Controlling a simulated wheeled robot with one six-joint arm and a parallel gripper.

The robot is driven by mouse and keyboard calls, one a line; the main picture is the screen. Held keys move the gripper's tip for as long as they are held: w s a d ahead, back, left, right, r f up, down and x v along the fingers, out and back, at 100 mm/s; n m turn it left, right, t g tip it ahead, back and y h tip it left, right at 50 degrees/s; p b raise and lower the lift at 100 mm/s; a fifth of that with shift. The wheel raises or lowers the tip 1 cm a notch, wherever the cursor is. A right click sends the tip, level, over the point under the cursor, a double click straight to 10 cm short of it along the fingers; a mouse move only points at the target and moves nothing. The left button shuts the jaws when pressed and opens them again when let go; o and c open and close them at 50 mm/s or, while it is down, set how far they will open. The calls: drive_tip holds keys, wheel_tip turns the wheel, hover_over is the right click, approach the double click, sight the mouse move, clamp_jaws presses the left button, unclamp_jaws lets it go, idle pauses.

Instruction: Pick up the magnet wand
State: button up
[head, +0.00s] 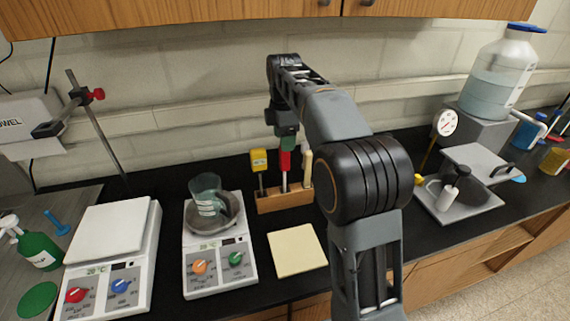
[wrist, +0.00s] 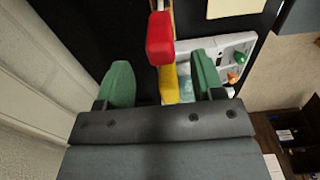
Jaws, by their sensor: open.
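A red-handled tool (head: 285,162), which I take to be the magnet wand, stands upright in a small wooden rack (head: 270,203) on the black bench. Its thin shaft runs down into the rack. My gripper (head: 287,141) is open and empty, right at the handle's top in the head view. In the wrist view the red handle (wrist: 160,38) shows between and just beyond the two green fingers of my gripper (wrist: 161,78), apart from both. Whether it is in the jaws in depth I cannot tell. The yellow tool (head: 259,160) stands left of it.
A cream-handled tool (head: 307,165) stands close on the right in the rack. A scale (head: 220,255) with a beaker (head: 207,195) is at the left, beside another scale (head: 113,230). A beige pad (head: 296,250) lies in front. A grey apparatus (head: 457,195) is at the right.

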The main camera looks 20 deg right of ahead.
sight(285, 155)
drive_tip(key=shift+f+p, duration=0.35)
drive_tip(key=shift+f, duration=2.75)
